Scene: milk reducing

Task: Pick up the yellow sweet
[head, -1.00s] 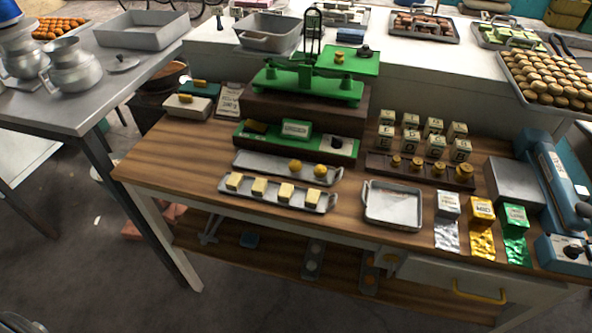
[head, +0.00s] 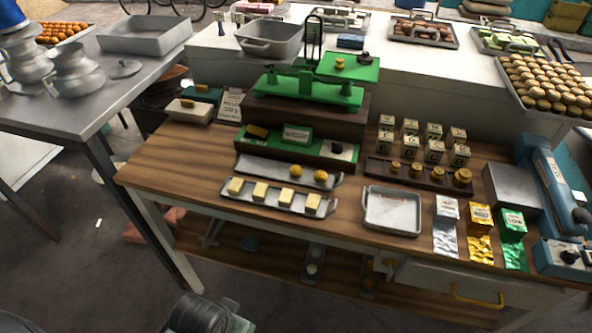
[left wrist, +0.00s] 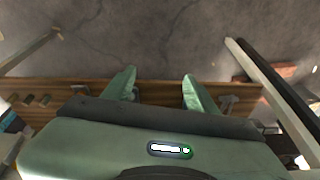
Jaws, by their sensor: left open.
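Two round yellow sweets lie on the rear metal tray (head: 255,168): a left one (head: 294,173) and a right one (head: 321,176). Several pale yellow square sweets (head: 260,191) sit in a row on the front metal tray (head: 228,194). The frames do not show which one the task means. My left gripper (left wrist: 160,73) is open and empty in the left wrist view, with its two green fingers apart. A dark part of my arm shows at the bottom of the head view, well in front of the table. My right gripper is in neither view.
A green balance scale (head: 305,90) stands behind the trays on the wooden table (head: 160,165). An empty square tray (head: 392,210) lies to their right. Small brass weights and lettered blocks stand behind it. The table's left front is clear.

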